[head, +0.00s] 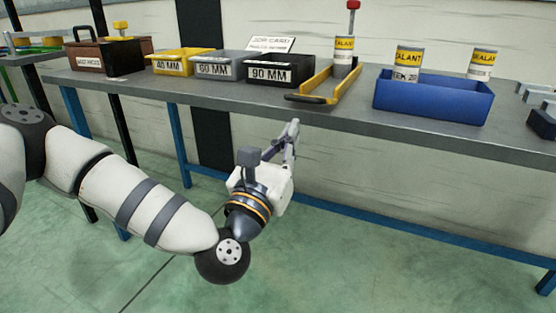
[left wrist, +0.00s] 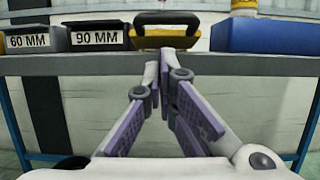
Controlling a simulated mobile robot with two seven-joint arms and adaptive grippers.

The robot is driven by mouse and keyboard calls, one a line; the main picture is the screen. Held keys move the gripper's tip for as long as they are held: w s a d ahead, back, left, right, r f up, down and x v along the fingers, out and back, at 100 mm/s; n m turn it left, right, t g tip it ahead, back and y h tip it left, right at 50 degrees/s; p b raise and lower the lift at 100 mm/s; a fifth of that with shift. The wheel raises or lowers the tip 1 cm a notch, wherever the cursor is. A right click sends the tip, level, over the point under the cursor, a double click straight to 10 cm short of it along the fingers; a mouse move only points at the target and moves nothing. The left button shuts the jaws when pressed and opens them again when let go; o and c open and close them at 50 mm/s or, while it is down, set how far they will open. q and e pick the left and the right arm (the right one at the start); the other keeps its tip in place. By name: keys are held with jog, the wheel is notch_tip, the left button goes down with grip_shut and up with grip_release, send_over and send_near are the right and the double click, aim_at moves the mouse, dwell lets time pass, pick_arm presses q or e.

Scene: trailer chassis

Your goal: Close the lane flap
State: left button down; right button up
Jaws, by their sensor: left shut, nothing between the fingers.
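A yellow lane (head: 349,82) stands on the grey bench, running back from the front edge. At its near end is a low yellow flap-like piece with a dark handle bar (head: 309,99). In the left wrist view the yellow end piece (left wrist: 165,41) and its black handle (left wrist: 166,18) are straight ahead. I cannot tell the flap's exact angle. My left gripper (head: 293,126) is in front of and below the bench edge, just short of the lane's near end. Its fingers (left wrist: 165,62) are together and empty. My right gripper is not in view.
The bench (head: 440,135) edge lies just beyond my left gripper. Yellow, grey and black bins (head: 280,71) stand left of the lane. A blue bin (head: 432,100) with sealant cans stands right. Floor in front is clear.

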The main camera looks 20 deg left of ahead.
aim_at(308, 99)
pick_arm(q)
jog(key=shift+w+r, duration=0.25)
jog(key=shift+r, duration=0.3)
jog(key=shift+w+r, duration=0.2)
jog(key=shift+r, duration=0.35)
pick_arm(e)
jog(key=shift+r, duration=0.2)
pick_arm(q)
jog(key=shift+r+p, duration=0.1)
jog(key=shift+p, duration=0.2)
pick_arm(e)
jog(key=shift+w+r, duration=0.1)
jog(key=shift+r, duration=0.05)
